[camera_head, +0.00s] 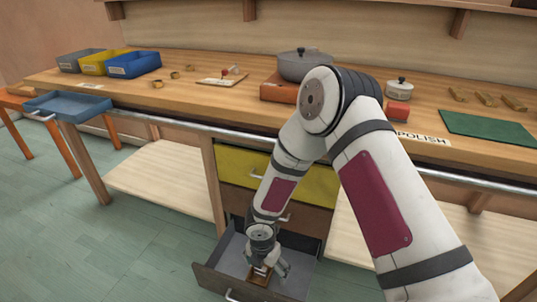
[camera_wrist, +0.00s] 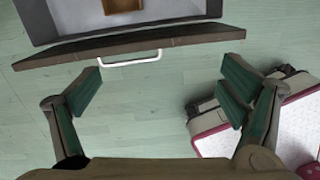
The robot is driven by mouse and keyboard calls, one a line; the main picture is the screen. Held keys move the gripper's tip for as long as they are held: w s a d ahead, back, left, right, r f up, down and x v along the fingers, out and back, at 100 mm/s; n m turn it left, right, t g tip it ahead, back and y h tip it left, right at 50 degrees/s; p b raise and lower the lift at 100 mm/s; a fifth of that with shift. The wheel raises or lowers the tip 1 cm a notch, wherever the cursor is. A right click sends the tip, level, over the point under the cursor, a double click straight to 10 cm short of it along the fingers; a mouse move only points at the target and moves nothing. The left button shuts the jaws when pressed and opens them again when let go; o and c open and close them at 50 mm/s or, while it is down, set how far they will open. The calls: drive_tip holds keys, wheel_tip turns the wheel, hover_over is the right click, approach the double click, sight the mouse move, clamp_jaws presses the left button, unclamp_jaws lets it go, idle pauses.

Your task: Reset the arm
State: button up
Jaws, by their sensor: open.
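My arm reaches down from the right in the head view, its lower end over the open bottom drawer (camera_head: 222,272). My gripper (camera_head: 268,272) points down there and partly hides a small brown wooden thing (camera_head: 259,280) in the drawer. In the wrist view my gripper (camera_wrist: 162,76) has its two dark green fingers wide apart with nothing between them but floor below. The drawer's dark front (camera_wrist: 200,36) with a pale handle runs across the top, and the brown thing (camera_wrist: 123,5) lies inside, cut off by the frame edge.
Above the drawer are a yellow drawer front (camera_head: 240,168) and a long workbench (camera_head: 190,92). On it stand blue (camera_head: 134,66) and yellow bins, a grey pot (camera_head: 300,66), a small lidded pot (camera_head: 399,89) and a green mat (camera_head: 485,127). The floor (camera_head: 110,245) at left is clear.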

drive_tip(key=w+d+r+m+t+h+b, duration=0.1)
drive_tip(key=w+d+r+m+h, duration=0.1)
drive_tip(key=d+r+m, duration=0.6)
drive_tip(key=w+d+r+m+h+b, duration=0.15)
drive_tip(key=d+r, duration=0.35)
drive_tip(key=r, duration=0.6)
drive_tip(key=s+d+r+m+b, duration=0.3)
drive_tip(key=s+d+r+m, duration=0.6)
drive_tip(key=r, duration=0.3)
drive_tip(key=s+a+r+m+g+y+b, duration=0.15)
drive_tip(key=s+m+y+b, duration=0.25)
drive_tip(key=s+m, duration=1.5)
drive_tip(key=s+r+n+t+p, duration=0.2)
drive_tip(key=r+n+p, duration=0.1)
drive_tip(key=r+p, duration=1.2)
drive_tip(key=s+r+n+t+p, duration=0.2)
drive_tip(key=s+r+n+p, duration=0.1)
drive_tip(key=r+p, duration=1.2)
wheel_tip(320, 180, up, 4)
drive_tip(key=shift+s+a+f+n+p, duration=0.15)
drive_tip(key=shift+f+n+p, duration=0.1)
drive_tip(key=shift+n+p, duration=0.2)
drive_tip(key=shift+c, duration=0.2)
